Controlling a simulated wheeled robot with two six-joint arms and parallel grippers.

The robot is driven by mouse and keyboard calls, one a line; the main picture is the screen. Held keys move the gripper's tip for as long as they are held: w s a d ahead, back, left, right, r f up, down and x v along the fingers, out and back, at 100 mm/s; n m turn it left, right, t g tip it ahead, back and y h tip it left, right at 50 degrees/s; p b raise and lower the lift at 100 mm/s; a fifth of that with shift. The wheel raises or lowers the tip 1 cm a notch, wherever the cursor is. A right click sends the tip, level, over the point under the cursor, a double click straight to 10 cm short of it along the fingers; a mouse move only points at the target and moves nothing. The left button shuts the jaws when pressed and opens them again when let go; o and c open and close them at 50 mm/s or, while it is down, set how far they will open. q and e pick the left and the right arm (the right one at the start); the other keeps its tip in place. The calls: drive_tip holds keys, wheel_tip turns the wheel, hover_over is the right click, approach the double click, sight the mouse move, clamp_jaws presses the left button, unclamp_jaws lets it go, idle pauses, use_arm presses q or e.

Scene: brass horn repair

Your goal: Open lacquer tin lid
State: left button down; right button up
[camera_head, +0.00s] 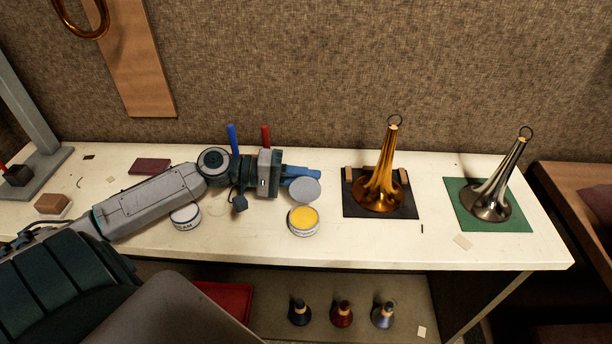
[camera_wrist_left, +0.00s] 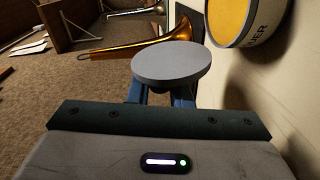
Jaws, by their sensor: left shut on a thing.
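The lacquer tin (camera_head: 303,232) stands upright on the white bench, its top open and the yellow lacquer (camera_head: 303,218) showing. It also shows in the left wrist view (camera_wrist_left: 262,28) at the upper right, partly cut off, with the end of its label visible. My left gripper (camera_head: 308,173) is shut on the grey round lid (camera_head: 305,190), which is tilted and clear of the tin, just behind its rim. My right gripper is not in view.
A second white tin (camera_head: 186,224) stands under my left forearm. Blue and red upright handles (camera_head: 233,139) are behind my gripper. A brass bell (camera_head: 380,185) on a black mat and a silver bell (camera_head: 487,202) on a green mat stand right. Bench between tin and black mat is clear.

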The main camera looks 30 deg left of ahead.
use_arm(q)
drive_tip(key=c, duration=1.3)
unclamp_jaws()
drive_tip(key=shift+c, duration=0.2)
drive_tip(key=shift+a, duration=0.15)
drive_tip(key=shift+p+v, duration=0.4)
drive_tip(key=shift+v, duration=0.9)
drive_tip(key=p+v, duration=0.4)
drive_tip(key=p, duration=0.1)
drive_tip(key=p+v, duration=0.2)
drive_tip(key=p, duration=0.1)
drive_tip(key=shift+a+r, duration=0.15)
drive_tip(key=shift+r, duration=0.2)
drive_tip(key=shift+s+a+p, duration=0.4)
drive_tip(key=shift+a+p, duration=0.05)
drive_tip(key=shift+p, duration=0.15)
drive_tip(key=shift+s+a+f, duration=0.15)
drive_tip(key=shift+a+f, duration=0.05)
